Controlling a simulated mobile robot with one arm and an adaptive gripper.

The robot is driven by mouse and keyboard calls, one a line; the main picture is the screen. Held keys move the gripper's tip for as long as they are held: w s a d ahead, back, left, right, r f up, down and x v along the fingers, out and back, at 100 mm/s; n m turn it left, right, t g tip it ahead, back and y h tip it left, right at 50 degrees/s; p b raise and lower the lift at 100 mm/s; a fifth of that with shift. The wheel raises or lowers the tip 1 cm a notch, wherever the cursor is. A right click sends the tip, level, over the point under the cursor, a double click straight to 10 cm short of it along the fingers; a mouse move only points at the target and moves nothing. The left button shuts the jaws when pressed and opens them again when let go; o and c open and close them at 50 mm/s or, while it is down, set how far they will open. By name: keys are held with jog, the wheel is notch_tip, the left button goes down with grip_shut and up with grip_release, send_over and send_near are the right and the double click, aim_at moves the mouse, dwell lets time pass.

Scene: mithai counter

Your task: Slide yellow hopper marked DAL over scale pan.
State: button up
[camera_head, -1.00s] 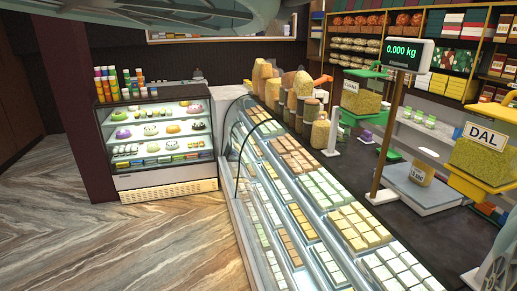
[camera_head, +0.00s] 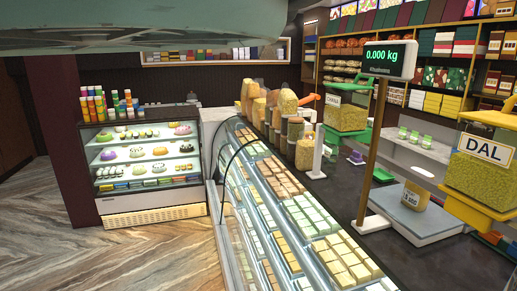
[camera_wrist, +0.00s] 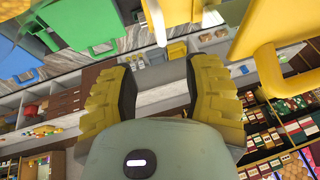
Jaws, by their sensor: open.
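The yellow hopper marked DAL (camera_head: 482,165), full of yellow-green grains, stands at the right edge of the head view, partly cut off. The scale pan (camera_head: 437,224) is a grey plate to its left and lower, with a small labelled jar (camera_head: 415,195) on it. The hopper is beside the pan, not above it. The scale display (camera_head: 390,58) on a post reads 0.000 kg. My gripper (camera_wrist: 157,72) shows only in the wrist view, with its two padded fingers apart and nothing between them. Yellow parts (camera_wrist: 268,30), probably the DAL hopper's, are at upper right there.
A green hopper marked CHANA (camera_head: 346,117) stands behind the post. The wrist view shows green parts (camera_wrist: 80,25) at upper left. The glass sweets case (camera_head: 285,215) runs along the counter front. Several jars (camera_head: 295,135) line the counter's far end. Open floor (camera_head: 120,255) lies left.

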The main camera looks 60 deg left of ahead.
jog(key=p+x, duration=0.6)
jog(key=x, duration=0.4)
jog(key=shift+w+d+f+p, duration=0.1)
jog(key=shift+w+f+p, duration=0.1)
jog(key=shift+f+p, duration=0.2)
jog(key=shift+w+f+p, duration=0.3)
jog(key=shift+w+p, duration=0.05)
jog(key=shift+w, duration=0.05)
jog(key=shift+p+x, duration=0.75)
jog(key=shift+x, duration=0.1)
jog(key=shift+s+f, duration=0.15)
jog(key=shift+o, duration=0.3)
grip_shut()
